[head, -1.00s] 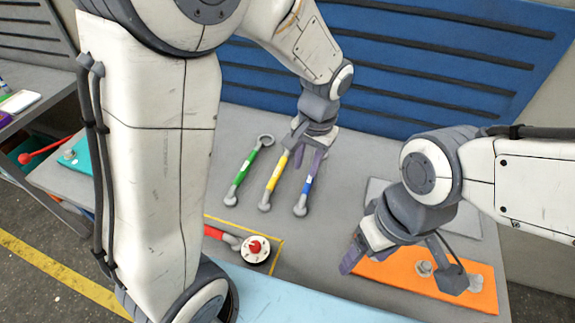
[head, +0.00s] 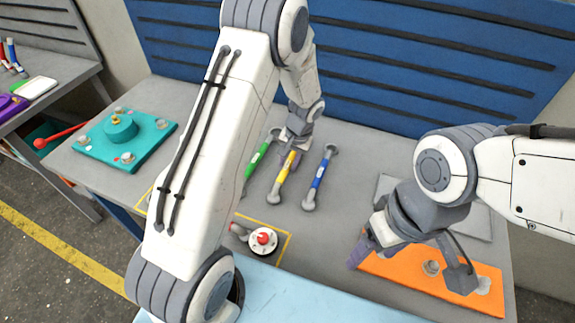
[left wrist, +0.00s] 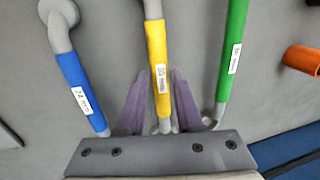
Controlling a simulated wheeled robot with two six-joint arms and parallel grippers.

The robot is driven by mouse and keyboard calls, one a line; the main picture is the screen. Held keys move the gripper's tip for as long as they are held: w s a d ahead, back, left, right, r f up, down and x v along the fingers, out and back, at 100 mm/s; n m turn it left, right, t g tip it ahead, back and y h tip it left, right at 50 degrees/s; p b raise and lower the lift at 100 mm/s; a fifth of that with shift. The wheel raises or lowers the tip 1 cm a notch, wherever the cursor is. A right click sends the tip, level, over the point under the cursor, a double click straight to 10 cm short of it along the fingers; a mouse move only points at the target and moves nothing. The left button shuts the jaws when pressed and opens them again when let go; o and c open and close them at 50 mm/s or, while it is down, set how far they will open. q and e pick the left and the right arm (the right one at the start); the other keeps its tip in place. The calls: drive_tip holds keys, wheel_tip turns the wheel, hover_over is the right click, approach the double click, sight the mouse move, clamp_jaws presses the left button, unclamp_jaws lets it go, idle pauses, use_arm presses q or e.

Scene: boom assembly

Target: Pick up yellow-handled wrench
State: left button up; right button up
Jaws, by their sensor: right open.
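The yellow-handled wrench (head: 282,179) lies on the grey table between a green-handled wrench (head: 259,155) and a blue-handled wrench (head: 319,181). My left gripper (head: 292,151) is at the far end of the yellow wrench and hides that end in the head view. In the left wrist view, the purple fingers of my left gripper (left wrist: 157,96) stand apart on either side of the yellow handle (left wrist: 157,55), with a gap on both sides. The blue wrench (left wrist: 76,88) and green wrench (left wrist: 232,50) lie outside the fingers. My right gripper (head: 367,248) is open, beside the orange plate.
An orange plate (head: 397,276) lies at the table's right. A teal plate (head: 104,151) with a round hub is at the left. A red-knobbed round part (head: 262,241) sits by yellow floor-like marking on the table. A blue slotted panel (head: 405,75) stands behind.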

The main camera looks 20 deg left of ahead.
use_arm(q)
drive_tip(key=shift+a+f, duration=0.25)
drive_tip(key=shift+f, duration=1.05)
clamp_jaws()
drive_tip(key=shift+r, duration=0.1)
